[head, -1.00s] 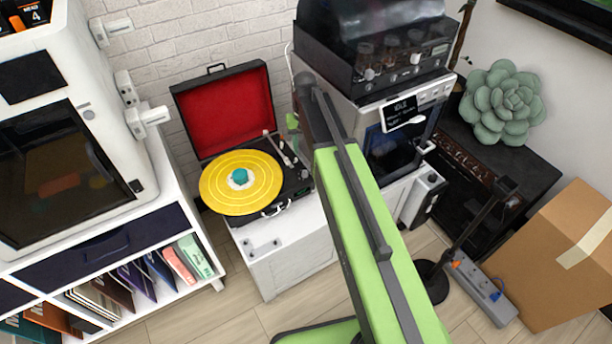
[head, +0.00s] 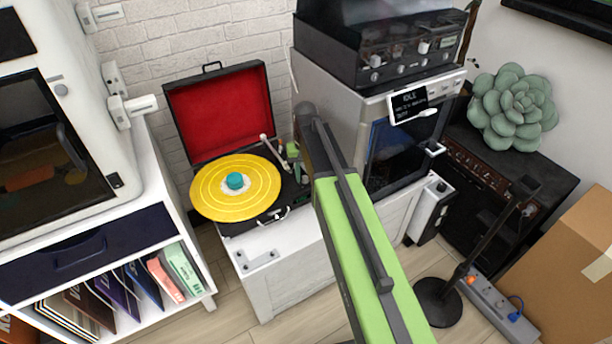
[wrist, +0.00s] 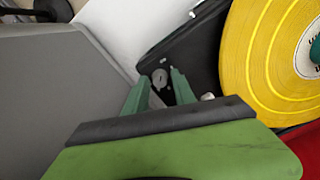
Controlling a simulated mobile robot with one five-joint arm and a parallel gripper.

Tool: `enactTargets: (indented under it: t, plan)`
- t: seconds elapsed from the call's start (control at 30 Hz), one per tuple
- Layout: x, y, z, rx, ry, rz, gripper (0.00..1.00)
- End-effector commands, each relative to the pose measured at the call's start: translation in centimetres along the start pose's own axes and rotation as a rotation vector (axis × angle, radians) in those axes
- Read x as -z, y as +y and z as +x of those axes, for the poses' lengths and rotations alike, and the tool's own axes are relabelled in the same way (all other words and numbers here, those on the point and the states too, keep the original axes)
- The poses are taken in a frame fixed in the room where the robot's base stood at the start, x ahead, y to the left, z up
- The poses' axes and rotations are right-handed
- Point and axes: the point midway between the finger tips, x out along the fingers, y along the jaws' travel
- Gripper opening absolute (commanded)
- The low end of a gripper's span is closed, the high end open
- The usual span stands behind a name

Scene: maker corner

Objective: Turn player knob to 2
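The record player (head: 232,224) is an open black case with a red-lined lid (head: 217,112) and a yellow record (head: 212,199). It stands on a white cabinet. In the wrist view, a small round silver knob (wrist: 160,79) with a dark mark sits on the black deck (wrist: 188,55) beside the yellow record. My gripper (wrist: 160,84) has two green fingers, apart, with the knob showing in the gap near their tips. I cannot tell whether they touch it. In the head view my arm hides much of the gripper and the knob; a green part shows by the deck's right side.
The tonearm (head: 270,150) is close to my gripper. A grey machine (head: 345,85) stands just right of the player, beside my arm. A white shelf unit (head: 192,235) is on the left. A black stand (head: 440,300) and a cardboard box (head: 560,275) are at right.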

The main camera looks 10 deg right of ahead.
Motion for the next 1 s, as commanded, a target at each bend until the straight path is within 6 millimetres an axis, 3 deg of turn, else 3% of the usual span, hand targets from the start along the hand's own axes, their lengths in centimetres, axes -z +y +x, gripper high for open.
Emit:
enactTargets:
  t: [0.03, 0.23, 0.67, 1.0]
  plan:
    - [0.0, 0.02, 0.0, 0.0, 0.0, 0.0, 0.24]
    - [0.0, 0.04, 0.01, 0.0, 0.0, 0.001, 0.0]
    - [0.0, 0.08, 0.01, 0.0, 0.0, 0.041, 0.0]
    - [0.0, 0.12, 0.02, 0.0, 0.0, 0.271, 0.0]
